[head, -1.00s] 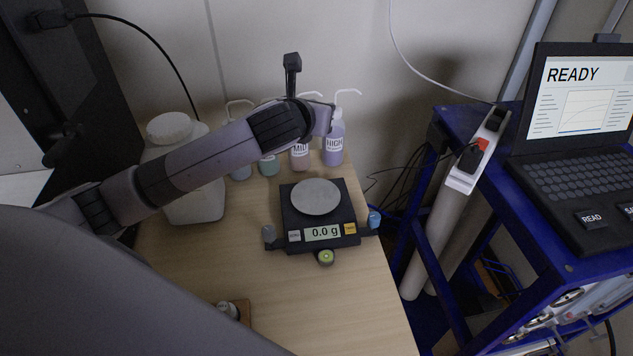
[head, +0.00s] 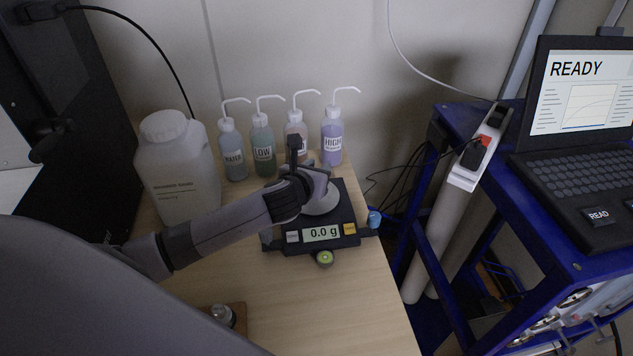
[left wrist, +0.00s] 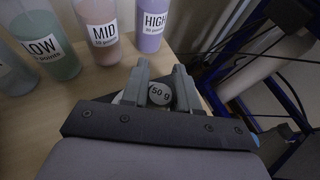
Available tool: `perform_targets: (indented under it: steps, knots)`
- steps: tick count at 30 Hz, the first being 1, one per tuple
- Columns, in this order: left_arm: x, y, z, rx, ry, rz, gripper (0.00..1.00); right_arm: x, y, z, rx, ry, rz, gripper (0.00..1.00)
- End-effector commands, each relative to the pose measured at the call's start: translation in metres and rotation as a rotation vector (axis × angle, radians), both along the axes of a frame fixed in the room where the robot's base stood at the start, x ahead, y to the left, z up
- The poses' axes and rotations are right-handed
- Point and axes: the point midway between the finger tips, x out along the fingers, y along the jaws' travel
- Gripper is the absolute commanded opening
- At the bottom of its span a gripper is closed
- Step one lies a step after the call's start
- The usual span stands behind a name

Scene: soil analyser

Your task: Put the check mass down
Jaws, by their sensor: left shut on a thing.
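The check mass (left wrist: 159,95), a small cylinder marked 50 g, shows between the fingers of my left gripper (left wrist: 161,84) in the left wrist view. My left gripper is shut on it. In the head view my left gripper (head: 317,182) is over the balance (head: 295,248), and the mass is hidden. The round grey pan (head: 326,204) is partly covered by my wrist. The balance display (head: 322,233) reads 0.0 g. My right gripper is not in view.
Wash bottles labelled WATER (head: 236,158), LOW (head: 263,152), MID and HIGH (head: 333,142) stand behind the balance. A large white jug (head: 178,170) stands left. A wooden block (head: 240,314) holds a small metal piece.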

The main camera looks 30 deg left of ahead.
Motion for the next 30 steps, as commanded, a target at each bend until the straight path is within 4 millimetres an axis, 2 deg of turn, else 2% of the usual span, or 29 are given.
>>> perform_targets:
  steps: [6,17,18,20,21,30]
  knots:
    - [-0.001,0.000,-0.035,-0.002,0.003,0.002,0.00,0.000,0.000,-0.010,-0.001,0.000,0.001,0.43]
    - [0.000,0.000,-0.039,0.001,0.001,0.001,0.00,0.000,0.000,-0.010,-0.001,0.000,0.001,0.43]
    - [0.000,0.000,-0.040,0.000,0.002,0.001,0.32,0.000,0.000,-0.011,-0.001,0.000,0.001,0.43]
    - [0.000,0.000,-0.039,0.000,0.002,0.001,0.52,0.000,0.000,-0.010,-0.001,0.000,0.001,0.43]
    - [0.000,0.000,-0.039,0.000,0.002,0.001,0.55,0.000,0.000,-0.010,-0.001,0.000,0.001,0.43]
    - [0.000,0.000,-0.036,0.000,0.001,0.001,0.55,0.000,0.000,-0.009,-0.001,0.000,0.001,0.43]
